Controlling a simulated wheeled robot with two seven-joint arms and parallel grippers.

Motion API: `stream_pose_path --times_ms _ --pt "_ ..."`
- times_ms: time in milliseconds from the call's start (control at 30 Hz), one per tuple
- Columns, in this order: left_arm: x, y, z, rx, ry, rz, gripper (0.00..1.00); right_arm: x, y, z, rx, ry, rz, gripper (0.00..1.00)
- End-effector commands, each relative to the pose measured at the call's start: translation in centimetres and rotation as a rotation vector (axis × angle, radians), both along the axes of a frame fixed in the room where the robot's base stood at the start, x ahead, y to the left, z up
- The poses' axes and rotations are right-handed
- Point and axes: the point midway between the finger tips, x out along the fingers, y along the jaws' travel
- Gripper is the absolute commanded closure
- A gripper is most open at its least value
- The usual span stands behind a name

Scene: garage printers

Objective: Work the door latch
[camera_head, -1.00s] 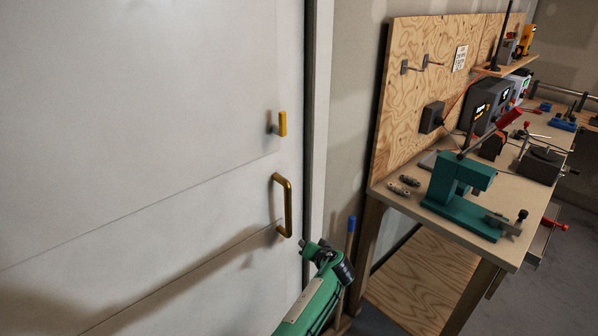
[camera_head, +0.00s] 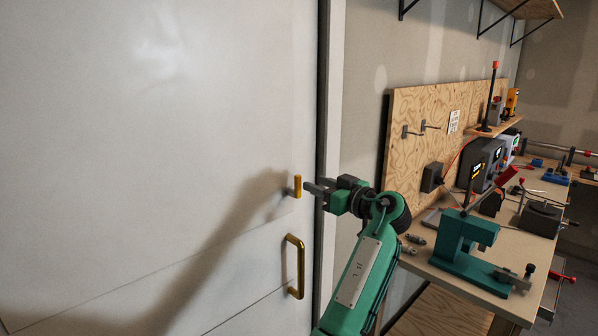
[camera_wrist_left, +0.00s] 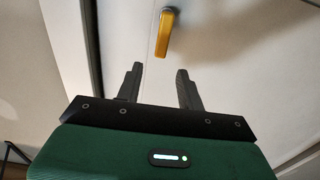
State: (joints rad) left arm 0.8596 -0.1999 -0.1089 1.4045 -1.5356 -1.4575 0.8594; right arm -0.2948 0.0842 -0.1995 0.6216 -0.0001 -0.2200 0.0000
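The yellow door latch (camera_head: 298,186) stands upright on the white door (camera_head: 150,130), near its right edge. It also shows in the left wrist view (camera_wrist_left: 165,33), just ahead of the fingers. My left gripper (camera_head: 309,188) is at latch height, close to its right side in the head view. In the left wrist view its two fingers (camera_wrist_left: 159,72) are apart with nothing between them, and the latch lies beyond the tips, in line with the gap. A brass pull handle (camera_head: 301,268) is below the latch. My right gripper is not in view.
A workbench (camera_head: 445,268) stands to the right, with a green press (camera_head: 465,245) and several tools on it. A plywood pegboard (camera_head: 408,155) is behind it. The door surface left of the latch is clear.

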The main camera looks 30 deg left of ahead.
Motion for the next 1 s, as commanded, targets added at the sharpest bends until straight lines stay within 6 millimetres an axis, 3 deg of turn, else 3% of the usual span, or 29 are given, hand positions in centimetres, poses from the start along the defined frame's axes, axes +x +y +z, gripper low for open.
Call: stream_pose_path --times_ms 33,333,533,800,1000 --pt "0.4 1.2 0.5 0.001 0.004 0.003 0.62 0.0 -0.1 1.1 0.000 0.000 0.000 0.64" --pt "2.1 6.1 0.2 0.002 0.005 0.001 0.62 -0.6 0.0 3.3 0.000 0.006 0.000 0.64" --pt "2.6 7.3 -0.1 -0.001 0.004 -0.001 0.62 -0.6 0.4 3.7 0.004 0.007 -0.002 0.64" --pt "2.6 7.4 -0.2 -0.001 0.004 -0.002 0.62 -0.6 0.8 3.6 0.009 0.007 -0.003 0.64" --pt "2.6 7.4 -0.2 0.000 0.004 -0.002 0.99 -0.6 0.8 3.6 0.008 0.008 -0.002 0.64"
